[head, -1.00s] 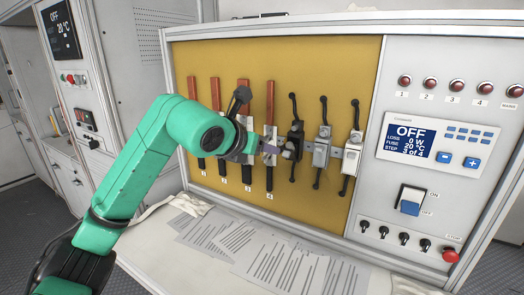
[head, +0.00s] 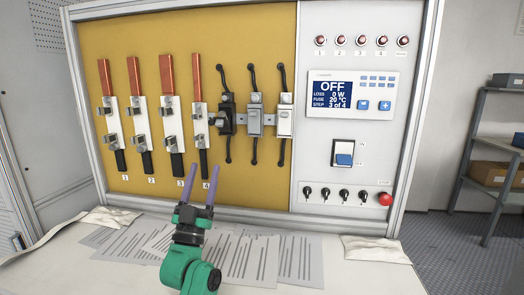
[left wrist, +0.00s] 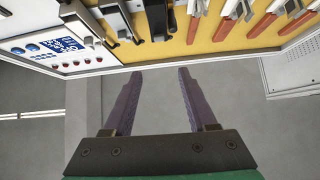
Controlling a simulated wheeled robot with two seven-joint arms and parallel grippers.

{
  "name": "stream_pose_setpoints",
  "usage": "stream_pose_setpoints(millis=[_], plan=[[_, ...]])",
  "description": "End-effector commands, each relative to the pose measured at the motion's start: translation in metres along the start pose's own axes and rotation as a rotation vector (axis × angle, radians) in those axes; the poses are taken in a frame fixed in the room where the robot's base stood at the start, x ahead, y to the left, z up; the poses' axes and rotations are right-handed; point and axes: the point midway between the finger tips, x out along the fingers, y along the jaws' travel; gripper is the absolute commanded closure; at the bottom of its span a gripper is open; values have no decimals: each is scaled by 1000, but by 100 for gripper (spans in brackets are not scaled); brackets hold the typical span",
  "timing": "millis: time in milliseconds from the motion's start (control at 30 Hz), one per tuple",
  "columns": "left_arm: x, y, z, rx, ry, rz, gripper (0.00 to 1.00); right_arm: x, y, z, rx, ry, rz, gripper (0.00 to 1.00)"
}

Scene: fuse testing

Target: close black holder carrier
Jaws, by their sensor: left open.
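The black holder (head: 227,118) is mounted on the yellow panel, right of fuse strip 4, with black cables above and below it. My right gripper is not in view.
Several white fuse strips with red and black ends, such as strip 4 (head: 200,120), hang on the yellow panel (head: 150,40). A control panel with a display (head: 350,95) and a red stop button (head: 385,199) is at right. Paper sheets (head: 298,260) lie on the white table.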

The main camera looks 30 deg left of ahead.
Motion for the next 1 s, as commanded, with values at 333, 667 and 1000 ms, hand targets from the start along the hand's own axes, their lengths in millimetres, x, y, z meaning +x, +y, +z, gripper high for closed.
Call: stream_pose_setpoints(millis=[333, 667, 1000], plan=[[48, -6, 9, -35, -34, -14, 43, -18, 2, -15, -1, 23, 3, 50], [127, -6, 14, -36, -35, -11, 43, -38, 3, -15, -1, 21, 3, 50], [138, -6, 17, -35, -37, -12, 43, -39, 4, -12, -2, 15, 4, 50]])
